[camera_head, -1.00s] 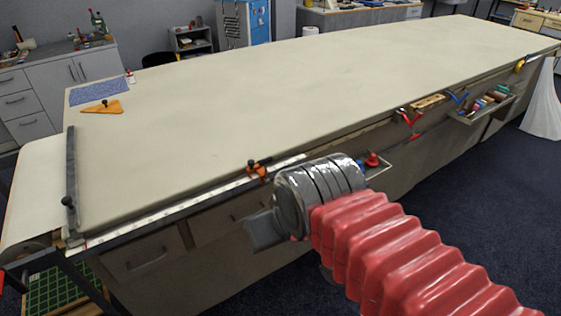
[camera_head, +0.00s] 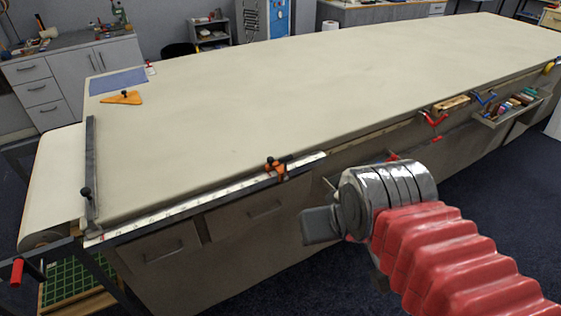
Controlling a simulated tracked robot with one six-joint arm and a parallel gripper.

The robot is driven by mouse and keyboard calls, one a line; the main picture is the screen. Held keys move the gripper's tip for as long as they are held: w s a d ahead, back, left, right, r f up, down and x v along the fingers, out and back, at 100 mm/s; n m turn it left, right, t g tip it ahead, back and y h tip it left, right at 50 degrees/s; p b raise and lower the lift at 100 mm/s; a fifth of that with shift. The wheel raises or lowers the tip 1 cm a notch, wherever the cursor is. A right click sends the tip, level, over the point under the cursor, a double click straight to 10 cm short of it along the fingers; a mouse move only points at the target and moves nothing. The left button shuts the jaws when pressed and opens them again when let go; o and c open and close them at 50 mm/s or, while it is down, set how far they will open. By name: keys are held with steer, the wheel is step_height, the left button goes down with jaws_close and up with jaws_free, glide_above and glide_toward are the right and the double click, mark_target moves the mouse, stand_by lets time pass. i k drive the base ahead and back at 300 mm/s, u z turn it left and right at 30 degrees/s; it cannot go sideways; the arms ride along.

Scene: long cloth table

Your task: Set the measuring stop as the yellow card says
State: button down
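The measuring stop, an orange block with black knobs (camera_head: 277,168), sits on the white scale rail (camera_head: 205,205) along the table's near edge, close to the rail's right end. The scale's marks are too small to read. My gripper (camera_head: 318,225) is in front of the table's near side, below and to the right of the stop, and apart from it in the picture. Its grey end points left, and its finger gap does not show. I cannot make out a yellow card with writing in this view.
The long cloth table (camera_head: 300,95) is mostly bare. A dark bar with a knob (camera_head: 90,170) lies across its left end. An orange triangle (camera_head: 122,98) and a blue cloth (camera_head: 118,81) lie at the back left. A tool tray (camera_head: 510,108) juts from the near side.

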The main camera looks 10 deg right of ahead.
mark_target(272, 165)
steer(key=u, duration=0.35)
steer(key=i, duration=0.6)
steer(key=u, duration=0.8)
